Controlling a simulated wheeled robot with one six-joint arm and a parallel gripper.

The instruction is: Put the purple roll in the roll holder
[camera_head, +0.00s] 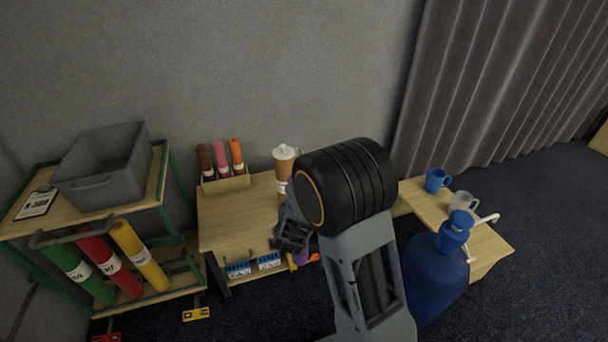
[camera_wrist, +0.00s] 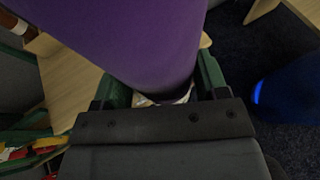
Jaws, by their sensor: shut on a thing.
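The purple roll (camera_wrist: 125,35) fills the top middle of the wrist view. It sits between the two green-edged fingers of my gripper (camera_wrist: 155,90), which is shut on it. In the head view my gripper (camera_head: 291,232) is partly hidden by my arm, over the front of the table. A small purple patch beside an orange bit shows below it; I cannot tell if that is the roll. A wooden holder (camera_head: 227,185) at the back of the table has a brown roll (camera_head: 205,160), a pink roll (camera_head: 220,158) and an orange roll (camera_head: 236,154) standing in it.
A tan lidded cup (camera_head: 285,160) stands right of the holder. A cart at left carries a grey bin (camera_head: 105,170) and green, red and yellow rolls (camera_head: 138,255). Blue boxes (camera_head: 253,265) sit low in front. At right are mugs (camera_head: 437,180) and a blue jug (camera_head: 435,275).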

